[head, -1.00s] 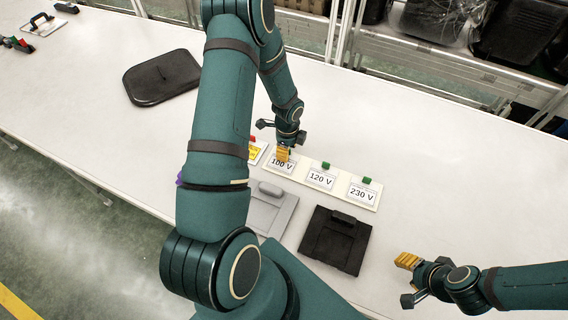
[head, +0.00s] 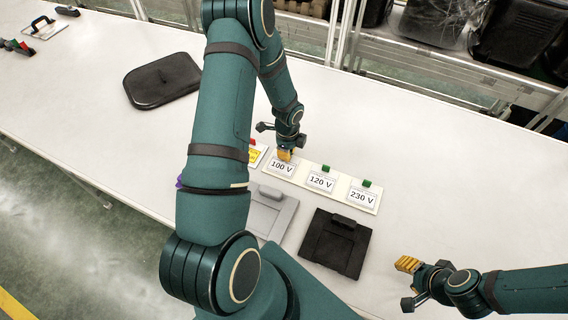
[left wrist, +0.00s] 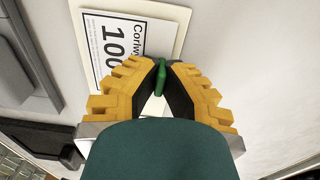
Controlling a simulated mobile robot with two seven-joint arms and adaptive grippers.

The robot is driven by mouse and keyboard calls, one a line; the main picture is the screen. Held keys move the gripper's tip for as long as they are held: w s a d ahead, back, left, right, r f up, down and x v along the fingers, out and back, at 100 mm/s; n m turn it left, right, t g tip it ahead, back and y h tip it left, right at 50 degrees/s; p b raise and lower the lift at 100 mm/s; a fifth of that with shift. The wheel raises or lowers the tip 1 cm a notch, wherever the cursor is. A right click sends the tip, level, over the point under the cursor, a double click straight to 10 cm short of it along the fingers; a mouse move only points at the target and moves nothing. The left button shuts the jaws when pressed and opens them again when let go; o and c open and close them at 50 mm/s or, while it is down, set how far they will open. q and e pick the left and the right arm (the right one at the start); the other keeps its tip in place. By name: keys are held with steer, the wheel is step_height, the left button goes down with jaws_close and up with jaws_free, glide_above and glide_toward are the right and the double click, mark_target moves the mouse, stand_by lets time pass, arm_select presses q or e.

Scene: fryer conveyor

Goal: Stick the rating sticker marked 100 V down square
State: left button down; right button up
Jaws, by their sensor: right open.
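The 100 V sticker (head: 281,168) is a white label with black print at the left of a row on a pale backing strip (head: 312,188). In the left wrist view the sticker (left wrist: 113,45) shows large, partly covered by a finger. My left gripper (head: 285,155) is at its far edge, the yellow fingers closed on its green tab (left wrist: 160,77). Whether the sticker is clear of the strip cannot be told. My right gripper (head: 407,264) is open and empty above the table at the right.
The 120 V sticker (head: 320,182) and 230 V sticker (head: 361,196) have green tabs. A grey plate (head: 270,212) and a black plate (head: 335,243) lie in front of the strip. A yellow label (head: 253,154) with a red tab is partly hidden by my left arm. A black lid (head: 163,80) lies far left.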

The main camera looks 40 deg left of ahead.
arm_select(q)
steer(key=shift+r+p, duration=1.35)
steer(key=shift+r, duration=0.85)
arm_select(e)
steer(key=shift+r, duration=1.45)
arm_select(q)
steer(key=shift+r, duration=1.15)
arm_select(e)
steer(key=shift+r, duration=0.25)
